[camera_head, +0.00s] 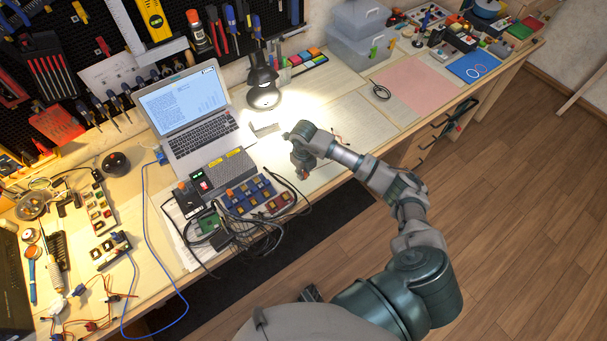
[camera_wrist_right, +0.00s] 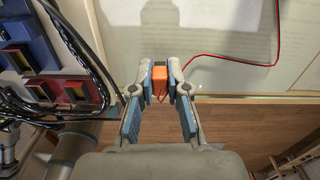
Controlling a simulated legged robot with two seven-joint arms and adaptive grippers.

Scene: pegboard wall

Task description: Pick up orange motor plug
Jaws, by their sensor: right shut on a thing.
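The orange motor plug (camera_wrist_right: 159,76) is between the two fingertips of my right gripper (camera_wrist_right: 160,87) in the right wrist view, and the fingers are shut on its sides. A thin red wire lies just beyond it over the pale sheet. In the head view my right gripper (camera_head: 302,166) is at the front edge of the workbench, right of the block of blue and red connectors. The plug is mostly hidden by the gripper there. My left gripper is not in view.
A grey box with blue and red connectors (camera_head: 254,192) and loose black cables stands left of the gripper. A laptop (camera_head: 190,113) and a lit lamp (camera_head: 263,88) are behind. The pale bench top (camera_head: 362,120) to the right is mostly clear.

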